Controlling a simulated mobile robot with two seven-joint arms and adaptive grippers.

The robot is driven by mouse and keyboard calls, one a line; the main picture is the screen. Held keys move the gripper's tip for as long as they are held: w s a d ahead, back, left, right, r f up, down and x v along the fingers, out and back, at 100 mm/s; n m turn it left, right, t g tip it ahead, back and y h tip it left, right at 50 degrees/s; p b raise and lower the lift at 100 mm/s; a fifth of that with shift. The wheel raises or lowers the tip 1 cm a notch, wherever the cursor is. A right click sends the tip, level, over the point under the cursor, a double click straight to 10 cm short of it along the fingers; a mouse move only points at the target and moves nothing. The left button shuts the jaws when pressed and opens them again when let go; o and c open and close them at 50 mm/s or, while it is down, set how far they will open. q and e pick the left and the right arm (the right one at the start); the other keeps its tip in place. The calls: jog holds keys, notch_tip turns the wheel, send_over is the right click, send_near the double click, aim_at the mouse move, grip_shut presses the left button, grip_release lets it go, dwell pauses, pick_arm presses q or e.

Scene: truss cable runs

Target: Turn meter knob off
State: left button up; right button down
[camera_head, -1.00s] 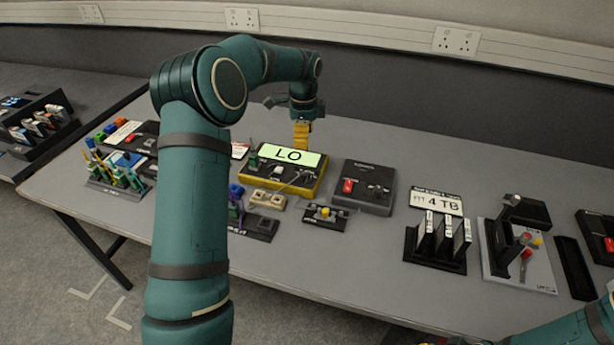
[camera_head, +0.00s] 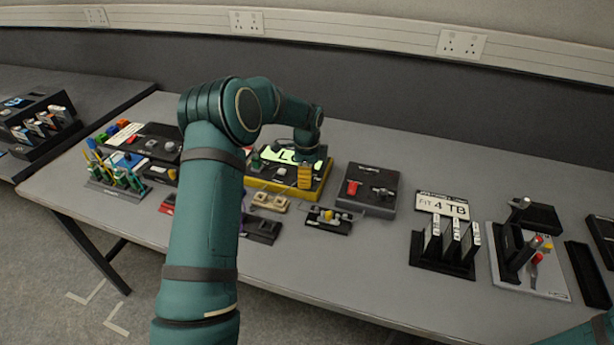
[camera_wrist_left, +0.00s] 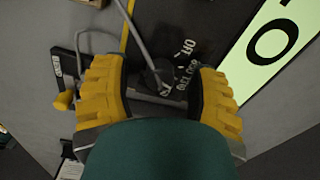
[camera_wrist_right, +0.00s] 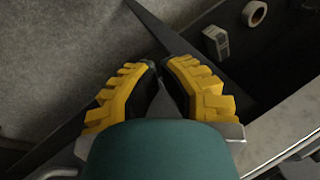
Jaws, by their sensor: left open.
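The meter (camera_head: 257,184) is a black-topped yellow box on the table. Its green display (camera_head: 284,154) is partly covered by my left arm; the left wrist view shows part of the display (camera_wrist_left: 268,45). My left gripper (camera_head: 305,178) is over the meter's front right, pointing down. In the left wrist view, the open left gripper (camera_wrist_left: 162,90) has the knob area (camera_wrist_left: 160,84) between its fingers, with white lettering including "OFF" beside it. The knob's exact setting is hard to read, and I cannot tell whether a finger touches it. My right gripper (camera_wrist_right: 159,70) has its fingertips nearly together, with nothing visible held.
A grey box with a red switch (camera_head: 353,188) stands right of the meter. Beige connectors (camera_head: 269,201) and a small black fixture (camera_head: 328,220) lie in front. Grey leads run close to the left gripper. A drive rack (camera_head: 443,255) stands farther right.

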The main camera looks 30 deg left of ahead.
pick_arm(q)
grip_shut()
dwell(0.4)
jog(key=n+p, duration=0.1)
jog(key=n, duration=0.2)
jog(key=shift+p, duration=0.3)
jog(key=n+p, duration=0.1)
jog(key=n, duration=0.2)
jog(key=shift+n, duration=0.4)
jog(key=n+p, duration=0.1)
jog(key=n, duration=0.3)
jog(key=shift+n+p, duration=0.5)
jog(key=shift+n, duration=2)
